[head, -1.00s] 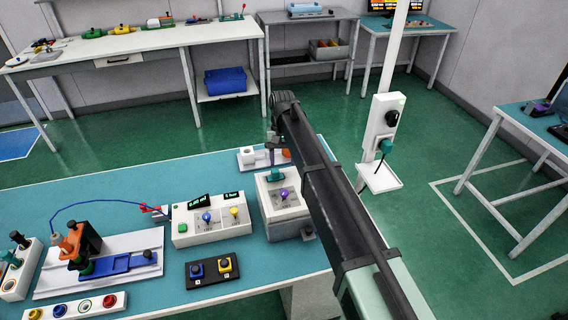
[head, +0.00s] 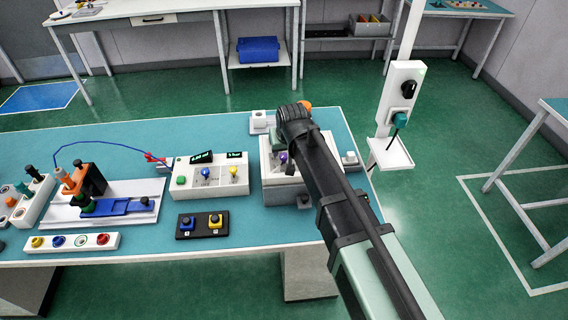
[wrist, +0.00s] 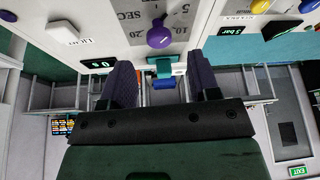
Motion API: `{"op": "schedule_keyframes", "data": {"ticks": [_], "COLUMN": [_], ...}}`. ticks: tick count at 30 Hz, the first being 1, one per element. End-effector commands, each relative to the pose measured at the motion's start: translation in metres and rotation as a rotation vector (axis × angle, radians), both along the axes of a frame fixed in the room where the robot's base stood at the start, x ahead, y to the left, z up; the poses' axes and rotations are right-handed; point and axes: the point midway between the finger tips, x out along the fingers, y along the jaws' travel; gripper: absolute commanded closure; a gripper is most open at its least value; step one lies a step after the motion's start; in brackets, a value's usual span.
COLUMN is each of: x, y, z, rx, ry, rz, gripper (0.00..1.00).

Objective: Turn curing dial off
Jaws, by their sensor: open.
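The curing dial is a purple knob (head: 283,158) on top of a white-and-grey box (head: 285,192) at the right end of the near table. The wrist view shows the knob (wrist: 160,37) close up, beside the printed marks 5, 10, 20 and SEC. My gripper (wrist: 162,76) is open and empty, its two dark fingers apart. The knob lies beyond the fingertips, roughly centred between them, with no contact visible. A teal part (wrist: 164,66) shows between the fingers. In the head view my wrist hides part of the box top and the fingertips.
A white panel with blue and yellow knobs (head: 225,176) stands left of the box. A white button (wrist: 63,31) and a small display (wrist: 101,64) lie near the dial. A white post with a switch box (head: 404,85) stands at the right.

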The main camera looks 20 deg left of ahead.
Motion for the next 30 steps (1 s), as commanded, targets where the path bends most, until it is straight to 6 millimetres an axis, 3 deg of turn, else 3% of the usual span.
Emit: {"op": "schedule_keyframes", "data": {"ticks": [1,4,14,24,30], "x": [0.006,0.012,0.015,0.015,0.015], "y": [0.003,0.007,0.009,0.009,0.009], "z": [-0.025,-0.041,-0.043,-0.043,-0.043], "rx": [0.0,0.0,0.0,0.0,0.0], "ry": [0.0,0.0,0.001,0.001,0.001], "rz": [0.0,0.0,-0.001,-0.001,0.012], "gripper": [0.44,0.44,0.44,0.92,0.92]}}
